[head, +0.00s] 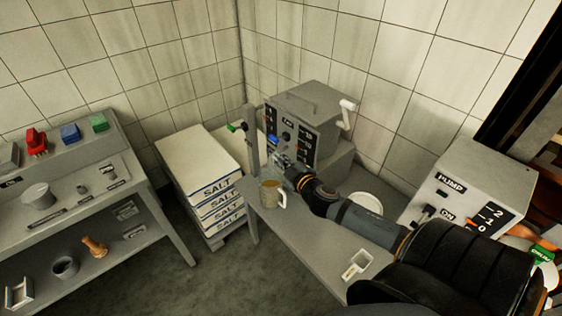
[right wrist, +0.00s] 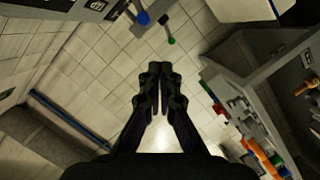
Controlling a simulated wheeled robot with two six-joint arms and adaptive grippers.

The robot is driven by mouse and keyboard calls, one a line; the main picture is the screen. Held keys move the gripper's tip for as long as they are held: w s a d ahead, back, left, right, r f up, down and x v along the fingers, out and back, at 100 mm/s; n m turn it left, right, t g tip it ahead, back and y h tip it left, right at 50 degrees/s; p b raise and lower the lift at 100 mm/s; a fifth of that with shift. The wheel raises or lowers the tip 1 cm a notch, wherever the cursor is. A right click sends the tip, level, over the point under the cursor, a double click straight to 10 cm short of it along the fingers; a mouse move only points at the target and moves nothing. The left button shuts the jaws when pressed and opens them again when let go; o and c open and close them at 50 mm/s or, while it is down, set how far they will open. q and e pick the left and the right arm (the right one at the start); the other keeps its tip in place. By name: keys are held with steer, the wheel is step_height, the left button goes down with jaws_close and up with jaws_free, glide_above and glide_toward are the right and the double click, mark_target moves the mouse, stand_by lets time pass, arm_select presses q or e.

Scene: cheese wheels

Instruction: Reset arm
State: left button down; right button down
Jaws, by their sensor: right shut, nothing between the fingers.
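My right arm reaches in from the lower right of the head view, over the grey bench. Its gripper (head: 280,162) is in front of the grey control box, close to the blue-knobbed lever and above the mug. In the right wrist view the gripper's fingertips (right wrist: 158,68) meet, with nothing between them. The blue knob (right wrist: 143,18) and green knob (right wrist: 171,41) lie beyond the fingertips there, apart from them. My left gripper is not in view.
A mug (head: 270,193) of brown liquid stands on the grey bench (head: 318,243), near a small white scoop-like item (head: 356,264). The control box (head: 305,115) stands behind, a PUMP box (head: 470,185) right. Stacked SALT packs (head: 200,165) and a shelf table (head: 85,190) are left.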

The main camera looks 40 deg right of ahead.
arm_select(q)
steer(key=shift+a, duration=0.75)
